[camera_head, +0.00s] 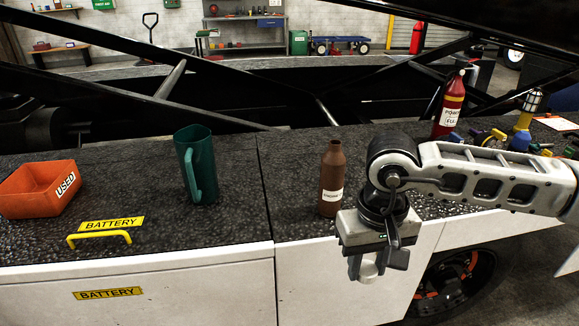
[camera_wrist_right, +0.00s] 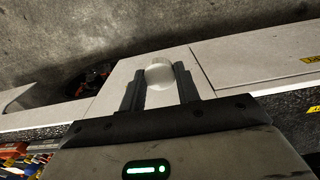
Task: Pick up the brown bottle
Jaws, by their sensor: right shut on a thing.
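The brown bottle (camera_head: 332,185) stands upright on the dark speckled top, with a white label on its lower body. My right gripper (camera_head: 374,264) is to the right of it and lower, in front of the white side panel, pointing down and apart from the bottle. In the right wrist view the gripper (camera_wrist_right: 160,88) is shut on a pale round thing (camera_wrist_right: 159,72) between its fingers. The pale thing (camera_head: 368,271) also shows below the gripper in the head view; I cannot tell what it is. My left gripper is not in view.
A green jug (camera_head: 205,165) and an orange bin (camera_head: 38,190) marked USED stand to the left. A yellow handle (camera_head: 99,237) is near the front edge. The top between jug and brown bottle is clear.

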